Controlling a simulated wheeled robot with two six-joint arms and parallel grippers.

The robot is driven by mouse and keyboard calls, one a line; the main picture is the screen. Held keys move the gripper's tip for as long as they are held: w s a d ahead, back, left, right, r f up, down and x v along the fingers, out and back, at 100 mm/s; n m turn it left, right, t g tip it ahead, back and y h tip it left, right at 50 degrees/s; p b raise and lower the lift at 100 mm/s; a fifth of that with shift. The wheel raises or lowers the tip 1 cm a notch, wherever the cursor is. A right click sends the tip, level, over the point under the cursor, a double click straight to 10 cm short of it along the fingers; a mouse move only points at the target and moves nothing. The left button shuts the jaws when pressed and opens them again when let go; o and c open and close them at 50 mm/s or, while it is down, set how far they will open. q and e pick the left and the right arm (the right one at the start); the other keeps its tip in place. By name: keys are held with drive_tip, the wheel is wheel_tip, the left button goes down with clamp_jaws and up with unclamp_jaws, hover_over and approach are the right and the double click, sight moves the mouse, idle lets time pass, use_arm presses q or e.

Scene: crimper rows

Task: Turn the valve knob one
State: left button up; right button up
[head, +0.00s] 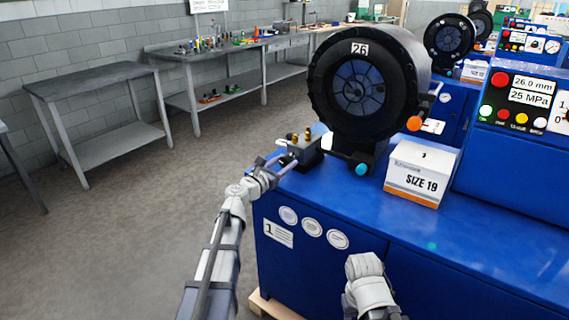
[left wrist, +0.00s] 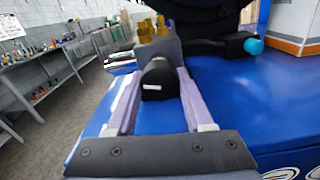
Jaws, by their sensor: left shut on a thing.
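The valve knob (left wrist: 158,80) is a black cylinder with a small white mark, on the front of a dark valve block (head: 306,151) with brass fittings at the left end of the blue machine's top. My left gripper (head: 286,161) reaches it from the front left. In the left wrist view my left gripper's two pale lilac fingers (left wrist: 157,84) lie on either side of the knob, shut on it. In the head view the fingers mostly hide the knob. My right arm's pale wrist shows at the bottom, in front of the machine; its gripper fingers do not show.
A black crimper head (head: 358,85) marked 26 stands behind and right of the valve block. A SIZE 19 box (head: 422,172) and a control panel (head: 522,100) are to its right. A cyan-tipped part (head: 362,169) is near the block. Grey benches stand at the left; the floor between is clear.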

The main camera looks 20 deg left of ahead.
use_arm(q)
clamp_jaws()
drive_tip(key=shift+m, duration=0.3)
drive_tip(key=m, duration=0.3)
drive_tip(key=shift+m, duration=0.3)
drive_tip(key=m, duration=0.5)
drive_tip(key=shift+a+m, duration=0.1)
drive_tip(key=shift+m, duration=0.3)
drive_tip(key=o, duration=1.2)
unclamp_jaws()
